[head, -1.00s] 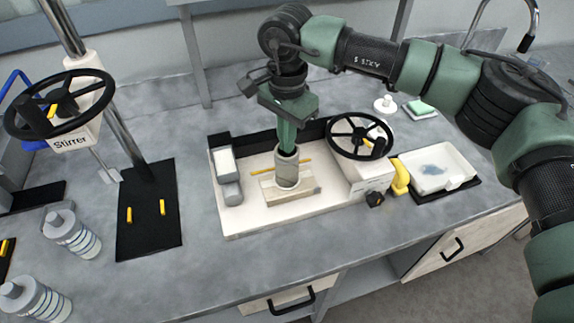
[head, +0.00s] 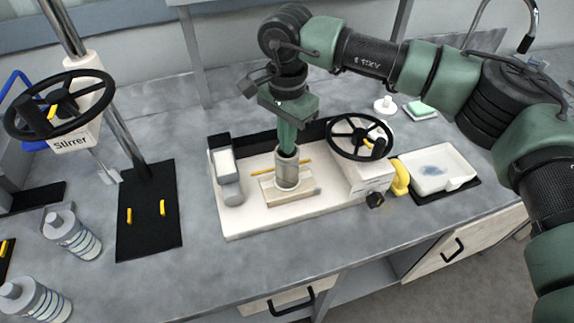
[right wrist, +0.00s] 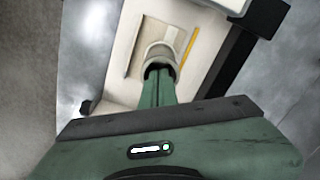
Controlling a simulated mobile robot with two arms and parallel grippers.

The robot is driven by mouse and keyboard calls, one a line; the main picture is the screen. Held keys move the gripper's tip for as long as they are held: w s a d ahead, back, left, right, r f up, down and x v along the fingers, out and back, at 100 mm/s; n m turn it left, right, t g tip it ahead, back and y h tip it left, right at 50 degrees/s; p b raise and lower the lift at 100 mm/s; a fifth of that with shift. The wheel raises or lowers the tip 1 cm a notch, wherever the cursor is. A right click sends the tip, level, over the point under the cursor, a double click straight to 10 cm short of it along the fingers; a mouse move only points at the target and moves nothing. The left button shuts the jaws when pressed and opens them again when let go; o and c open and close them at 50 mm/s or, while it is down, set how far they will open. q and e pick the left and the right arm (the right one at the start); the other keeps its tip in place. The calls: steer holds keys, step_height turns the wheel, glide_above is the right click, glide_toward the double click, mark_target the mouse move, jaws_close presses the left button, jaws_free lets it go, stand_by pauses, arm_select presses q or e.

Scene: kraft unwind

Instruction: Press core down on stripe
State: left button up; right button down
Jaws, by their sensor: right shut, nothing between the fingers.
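The core (head: 288,172) is a short beige-grey hollow cylinder. My left gripper is not in view.
A yellow rod (head: 262,172) lies behind the core. Further right is a white dish (head: 430,170). The front of the counter (head: 240,262) is clear.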

steer(key=shift+w+r+p, duration=0.15)
steer(key=shift+r+p, duration=0.3)
steer(key=shift+r, duration=0.5)
steer(key=shift+r+p, duration=1)
steer(key=shift+r, duration=1.45)
